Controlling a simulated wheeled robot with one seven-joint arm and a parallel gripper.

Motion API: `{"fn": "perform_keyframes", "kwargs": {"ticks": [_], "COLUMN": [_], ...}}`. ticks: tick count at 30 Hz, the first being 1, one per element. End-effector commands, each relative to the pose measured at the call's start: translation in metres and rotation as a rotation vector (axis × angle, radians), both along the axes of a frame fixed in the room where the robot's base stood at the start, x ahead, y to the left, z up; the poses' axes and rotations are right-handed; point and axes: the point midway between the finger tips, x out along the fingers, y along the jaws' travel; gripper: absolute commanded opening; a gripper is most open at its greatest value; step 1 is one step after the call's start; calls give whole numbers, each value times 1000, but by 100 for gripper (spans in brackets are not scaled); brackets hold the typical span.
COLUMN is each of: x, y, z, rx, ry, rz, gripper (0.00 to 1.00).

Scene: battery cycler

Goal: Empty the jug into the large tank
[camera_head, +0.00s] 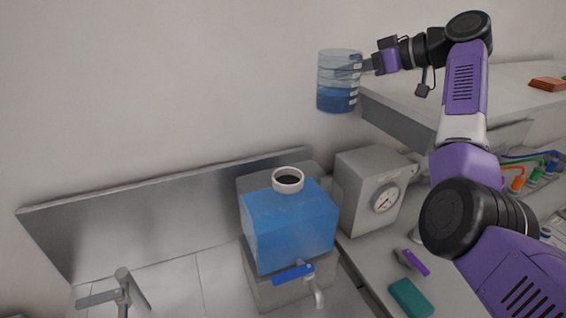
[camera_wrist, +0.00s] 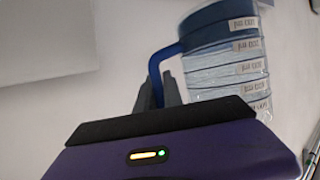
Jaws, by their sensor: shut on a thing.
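The jug (camera_head: 338,96) is clear, with blue liquid in its lower half, and stands upright in the air in the head view. My gripper (camera_head: 368,65) is at its right side, shut on the jug's handle. In the wrist view the jug (camera_wrist: 225,60) shows several labels on its wall, and its blue handle (camera_wrist: 156,75) lies at the fingers (camera_wrist: 160,92). The large tank (camera_head: 288,228) is a blue box with a white-rimmed round opening (camera_head: 288,180) on top. The jug is above and to the right of this opening, apart from it.
The tank sits on a grey stand and has a blue-handled tap (camera_head: 293,273). A grey box with a dial gauge (camera_head: 385,198) stands to its right. A raised shelf (camera_head: 400,112) is beside the jug. A teal block (camera_head: 410,297) lies on the counter, and a faucet (camera_head: 122,290) is at left.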

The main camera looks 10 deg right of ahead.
Motion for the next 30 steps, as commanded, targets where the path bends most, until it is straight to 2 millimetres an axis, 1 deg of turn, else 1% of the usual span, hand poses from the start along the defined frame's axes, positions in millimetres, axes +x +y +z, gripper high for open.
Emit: {"fn": "perform_keyframes", "kwargs": {"ticks": [16, 30], "x": [-1, -9], "y": [2, 15], "z": [1, -7], "rx": [-22, -203], "ry": [-18, -134], "rz": [3, 5], "gripper": [0, 0]}}
